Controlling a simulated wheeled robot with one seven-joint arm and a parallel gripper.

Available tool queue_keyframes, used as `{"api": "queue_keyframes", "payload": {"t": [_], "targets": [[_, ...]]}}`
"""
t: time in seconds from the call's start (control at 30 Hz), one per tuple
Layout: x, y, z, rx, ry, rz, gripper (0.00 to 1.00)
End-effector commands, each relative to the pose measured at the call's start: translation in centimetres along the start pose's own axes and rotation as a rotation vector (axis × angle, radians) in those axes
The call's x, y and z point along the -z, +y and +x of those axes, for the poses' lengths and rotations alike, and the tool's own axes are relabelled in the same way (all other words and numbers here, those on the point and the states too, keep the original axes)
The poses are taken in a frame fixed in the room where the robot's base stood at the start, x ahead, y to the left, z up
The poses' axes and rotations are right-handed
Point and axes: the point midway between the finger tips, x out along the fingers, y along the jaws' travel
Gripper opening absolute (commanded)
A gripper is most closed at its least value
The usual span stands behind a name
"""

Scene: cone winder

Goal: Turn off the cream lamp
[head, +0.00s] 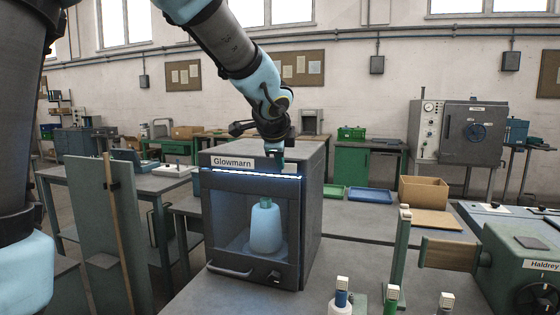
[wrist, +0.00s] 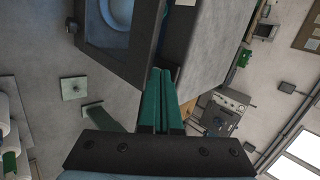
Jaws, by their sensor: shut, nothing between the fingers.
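A dark grey cabinet labelled Glowmarn (head: 303,215) stands on the bench with a lit white strip (head: 256,174) under its front top edge. Behind its window is a pale bluish cone (head: 265,228) with a green tip. A knob (head: 273,276) and a handle (head: 230,270) sit low on its front. No lamp is clearly cream-coloured in these views. My gripper (head: 275,158) is shut and empty at the cabinet's top front edge. In the wrist view its green fingers (wrist: 162,72) lie together beside the cabinet (wrist: 140,62); I cannot tell whether they touch it.
Posts with pale block tops, one blue-banded (head: 341,298) and one green-banded (head: 391,300), stand in front at right. A green machine labelled Haldrey (head: 520,265) is at far right. A cardboard box (head: 423,191) and a blue tray (head: 371,196) lie behind.

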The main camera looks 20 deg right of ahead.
Motion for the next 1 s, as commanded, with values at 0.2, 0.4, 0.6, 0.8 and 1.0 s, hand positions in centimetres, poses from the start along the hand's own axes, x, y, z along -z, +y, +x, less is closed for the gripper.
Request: {"api": "queue_keyframes", "payload": {"t": [0.2,0.4,0.6,0.8,1.0], "targets": [[-0.2,-0.4,0.6,-0.001,0.0,0.001,0.0],[-0.1,-0.3,0.5,-0.001,0.0,0.001,0.0],[0.7,-0.1,0.3,0.001,0.001,0.0,0.0],[1.2,0.0,0.0,0.0,0.001,0.0,0.0],[1.2,0.0,0.0,0.0,0.0,0.0,0.0]]}}
